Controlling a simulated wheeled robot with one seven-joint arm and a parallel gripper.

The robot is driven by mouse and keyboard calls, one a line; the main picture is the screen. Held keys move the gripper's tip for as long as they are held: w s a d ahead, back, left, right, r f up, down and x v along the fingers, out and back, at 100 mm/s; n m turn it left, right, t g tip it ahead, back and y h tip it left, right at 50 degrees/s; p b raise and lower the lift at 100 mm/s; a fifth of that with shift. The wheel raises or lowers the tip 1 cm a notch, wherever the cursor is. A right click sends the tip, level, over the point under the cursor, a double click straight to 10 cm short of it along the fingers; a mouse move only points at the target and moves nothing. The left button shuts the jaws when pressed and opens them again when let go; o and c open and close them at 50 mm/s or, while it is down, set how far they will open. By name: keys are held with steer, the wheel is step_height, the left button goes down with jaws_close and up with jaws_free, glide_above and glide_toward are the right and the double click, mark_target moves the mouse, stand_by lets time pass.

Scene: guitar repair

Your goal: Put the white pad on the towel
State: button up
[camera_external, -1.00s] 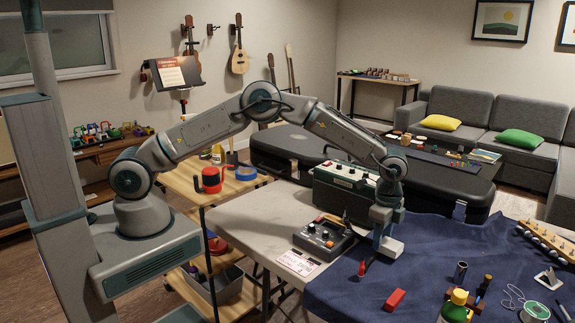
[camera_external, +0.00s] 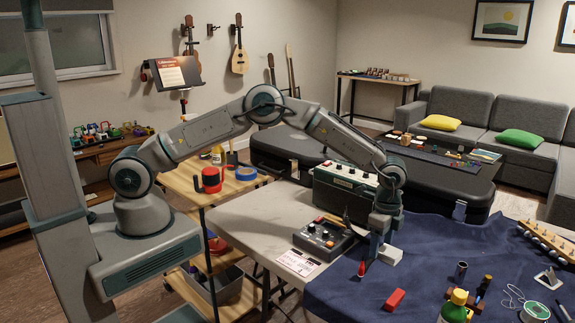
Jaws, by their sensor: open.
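The white pad (camera_external: 391,256) is a small pale block beside my gripper's fingers, over the left part of the dark blue towel (camera_external: 424,285). It appears to lie on the cloth, though its underside is hidden. My gripper (camera_external: 376,256) points down at the towel's left edge, right by the pad, and is open. The fingers are small here and partly overlap the pad, so I cannot tell whether they touch it.
A grey pedal box (camera_external: 324,240) and a green amplifier (camera_external: 345,190) stand left of and behind my gripper. A red block (camera_external: 394,300), a red-tipped tool (camera_external: 362,268) and a yellow-capped bottle (camera_external: 457,302) are on the towel.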

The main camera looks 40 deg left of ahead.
mark_target(381, 247)
step_height(381, 247, up, 12)
steer(key=a+r+n+t, duration=0.1)
steer(key=a+r+n, duration=0.45)
steer(key=a, duration=0.85)
steer(key=a+r+n+t, duration=0.1)
steer(key=a+r+n, duration=0.1)
steer(key=a+r, duration=0.9)
steer(key=s+a+f+n, duration=0.2)
steer(key=s+a+n, duration=0.3)
steer(key=s+a, duration=0.4)
steer(key=s+a+f+n, duration=0.3)
steer(key=s+a+n, duration=0.2)
steer(key=s+a, duration=0.5)
steer(key=a, duration=0.6)
steer(key=shift+s+f+t+b, duration=0.15)
steer(key=shift+f+t+b, duration=0.1)
steer(key=shift+t+b, duration=0.15)
